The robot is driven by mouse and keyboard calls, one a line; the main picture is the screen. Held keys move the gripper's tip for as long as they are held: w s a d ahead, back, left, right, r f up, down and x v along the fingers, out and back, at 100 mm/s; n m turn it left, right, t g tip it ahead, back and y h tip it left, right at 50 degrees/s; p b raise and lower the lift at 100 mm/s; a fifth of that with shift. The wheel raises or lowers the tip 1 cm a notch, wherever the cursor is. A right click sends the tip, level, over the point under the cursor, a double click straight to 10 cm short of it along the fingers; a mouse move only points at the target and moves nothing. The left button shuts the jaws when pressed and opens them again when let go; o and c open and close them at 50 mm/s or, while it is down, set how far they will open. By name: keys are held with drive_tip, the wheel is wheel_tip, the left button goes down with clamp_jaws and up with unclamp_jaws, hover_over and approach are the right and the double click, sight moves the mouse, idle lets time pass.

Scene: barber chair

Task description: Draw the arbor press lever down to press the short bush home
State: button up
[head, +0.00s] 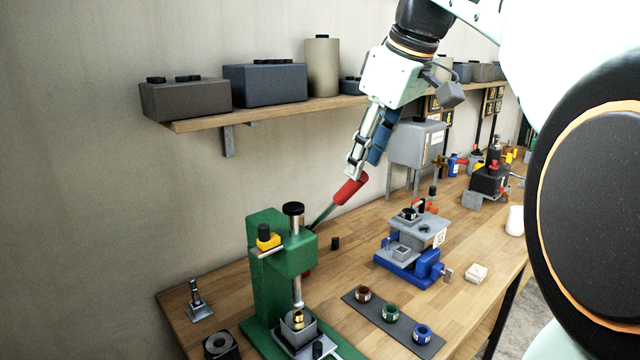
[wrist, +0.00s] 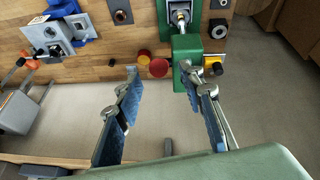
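The green arbor press (head: 267,285) stands at the front of the bench. Its steel lever (head: 322,215) slants up and right to a red grip (head: 348,190). A small brass-coloured bush (head: 298,318) sits beneath the ram (head: 297,290) on a grey block. My gripper (head: 360,170) is at the upper end of the red grip, fingers pointing down. In the wrist view my gripper (wrist: 158,70) is open, with the round red end of the grip (wrist: 159,68) between the fingertips and gaps on both sides. Whether either finger touches it, I cannot tell.
A dark strip (head: 395,328) with several ringed bushes lies right of the press. A blue-and-grey fixture (head: 413,250) stands behind it. A wooden shelf (head: 270,112) with boxes runs along the wall behind my arm. A grey cabinet (head: 415,148) stands on legs beyond my gripper.

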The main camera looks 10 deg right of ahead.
drive_tip(key=x, duration=0.6)
drive_tip(key=shift+c, duration=0.4)
clamp_jaws()
